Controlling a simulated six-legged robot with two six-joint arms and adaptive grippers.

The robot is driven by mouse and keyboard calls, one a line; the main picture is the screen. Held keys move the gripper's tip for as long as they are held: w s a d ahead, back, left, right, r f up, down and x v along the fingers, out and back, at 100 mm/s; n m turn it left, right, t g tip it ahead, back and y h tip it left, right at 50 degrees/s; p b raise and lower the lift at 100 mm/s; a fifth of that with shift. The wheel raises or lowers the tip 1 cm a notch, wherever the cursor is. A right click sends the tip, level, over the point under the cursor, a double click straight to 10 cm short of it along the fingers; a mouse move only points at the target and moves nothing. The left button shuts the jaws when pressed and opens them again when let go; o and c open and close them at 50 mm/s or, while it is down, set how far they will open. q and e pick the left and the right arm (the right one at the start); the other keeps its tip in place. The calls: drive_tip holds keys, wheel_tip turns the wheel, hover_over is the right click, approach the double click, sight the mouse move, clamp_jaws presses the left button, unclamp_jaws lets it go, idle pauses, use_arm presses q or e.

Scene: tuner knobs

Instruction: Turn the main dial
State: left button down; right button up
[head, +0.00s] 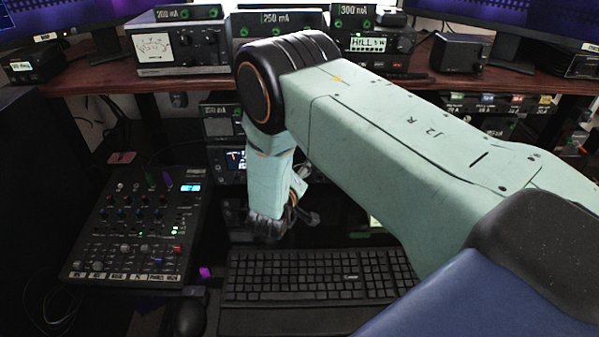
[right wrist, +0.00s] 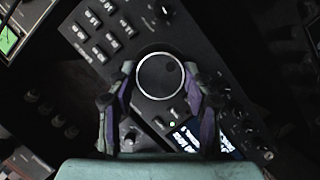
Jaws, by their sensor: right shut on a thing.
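The main dial (right wrist: 160,75) is a round dark knob with a light rim on a black radio panel (right wrist: 112,42), near the middle of the right wrist view. My right gripper (right wrist: 160,82) has a finger on each side of the dial and is shut on it. In the head view my right arm comes in from the right, and the right gripper (head: 268,222) is low in the middle, in front of the radio with the small lit screen (head: 235,160). The dial is hidden there behind my arm. My left gripper is not in view.
A black keyboard (head: 318,277) lies below the right gripper, with a mouse (head: 190,317) to its left. A mixer (head: 137,228) with several knobs stands at left. A wooden shelf (head: 112,80) above carries meters and radios, close to my arm.

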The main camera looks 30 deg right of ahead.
drive_tip(key=shift+w+n+h, duration=0.1)
drive_tip(key=shift+n+h, duration=0.2)
drive_tip(key=shift+n, duration=0.2)
drive_tip(key=shift+r, duration=0.1)
drive_tip(key=o, duration=1.1)
drive_tip(key=shift+o, duration=0.2)
drive_tip(key=v, duration=0.7)
drive_tip(key=shift+a, duration=0.15)
